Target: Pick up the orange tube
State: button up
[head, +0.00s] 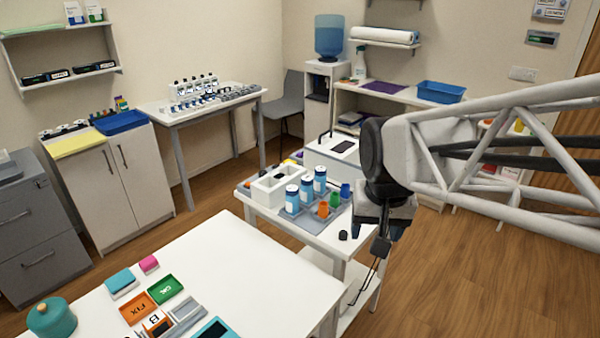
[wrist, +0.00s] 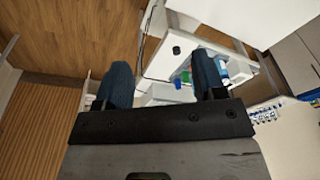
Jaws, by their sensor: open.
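A small orange tube (head: 323,210) stands in a grey tray (head: 290,222) on the white side table (head: 325,240), beside a green tube (head: 334,200) and a blue one (head: 345,190). My gripper (head: 381,245) hangs in the air to the right of the tubes, apart from them. In the wrist view my gripper (wrist: 163,78) has its two blue-grey fingers spread with nothing between them.
A small black knob (head: 343,235) lies near the table's front edge. A white table (head: 235,265) with coloured trays fills the foreground. Open wooden floor (head: 450,270) lies to the right.

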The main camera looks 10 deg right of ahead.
jog(key=w+a+f+m+g, duration=0.1)
jog(key=w+f+m, duration=0.2)
jog(key=w, duration=1.4)
jog(key=m+g, duration=0.1)
jog(key=m, duration=0.3)
send_over(323, 207)
notch_tip(323, 207, down, 11)
jog(key=shift+w+d+f, duration=0.15)
jog(key=shift+w+f, duration=0.15)
jog(key=shift+w, duration=0.45)
jog(key=shift+f, duration=1.3)
jog(key=shift+f, duration=2.6)
